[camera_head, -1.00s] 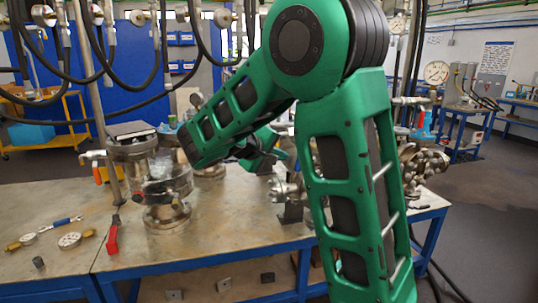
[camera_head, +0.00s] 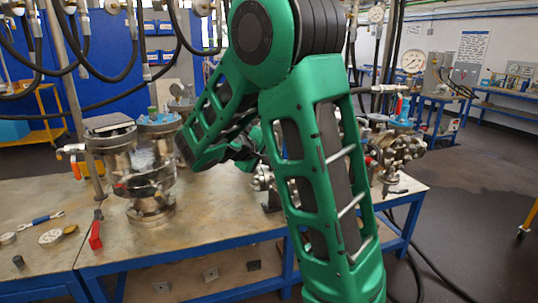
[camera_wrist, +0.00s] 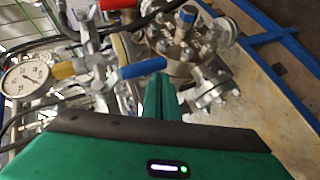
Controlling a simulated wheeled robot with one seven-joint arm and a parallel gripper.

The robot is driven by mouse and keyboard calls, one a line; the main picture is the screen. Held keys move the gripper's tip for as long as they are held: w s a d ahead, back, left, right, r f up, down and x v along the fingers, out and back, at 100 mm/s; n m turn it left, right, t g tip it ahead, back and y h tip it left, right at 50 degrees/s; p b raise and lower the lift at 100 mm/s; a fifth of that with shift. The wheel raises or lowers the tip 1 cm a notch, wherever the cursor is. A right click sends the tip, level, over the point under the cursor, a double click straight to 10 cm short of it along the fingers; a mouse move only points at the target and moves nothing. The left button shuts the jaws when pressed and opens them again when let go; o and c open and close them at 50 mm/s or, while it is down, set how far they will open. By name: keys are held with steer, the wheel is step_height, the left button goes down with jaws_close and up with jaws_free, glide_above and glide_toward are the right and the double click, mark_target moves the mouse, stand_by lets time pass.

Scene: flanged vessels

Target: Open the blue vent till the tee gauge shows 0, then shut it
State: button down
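In the wrist view a blue lever handle (camera_wrist: 141,68), likely the vent's, points right from a cluster of metal fittings. A round white gauge (camera_wrist: 26,76) is at the left; its needle is too small to read. My gripper (camera_wrist: 160,84) has its green fingers close together just below the blue handle's free end, with nothing seen between them. I cannot tell whether they touch the handle. In the head view a white gauge (camera_head: 413,62) stands above the fittings at the right. My arm hides the gripper there.
A flanged vessel (camera_wrist: 180,45) is just beyond. In the head view another vessel (camera_head: 150,165) stands on the bench (camera_head: 190,235), with loose tools at the left.

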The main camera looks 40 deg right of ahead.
stand_by(0.5)
steer(key=a, duration=1.3)
steer(key=s+d+f+m+g+y, duration=0.2)
steer(key=s+d+f+y, duration=0.1)
steer(key=s, duration=0.4)
steer(key=s+d+f+m+g+y, duration=0.1)
steer(key=s+d+f+m+y, duration=0.15)
steer(key=s, duration=0.45)
steer(key=s+a+f+m+y, duration=0.1)
steer(key=s+a+y, duration=0.2)
steer(key=s, duration=0.5)
steer(key=s+a+f+y, duration=0.2)
steer(key=s+a+y, duration=0.2)
steer(key=s, duration=0.5)
steer(key=shift+a+f+m+g, duration=0.15)
steer(key=shift+f+m+g, duration=0.05)
steer(key=shift+m+g, duration=0.2)
steer(key=shift+a, duration=0.1)
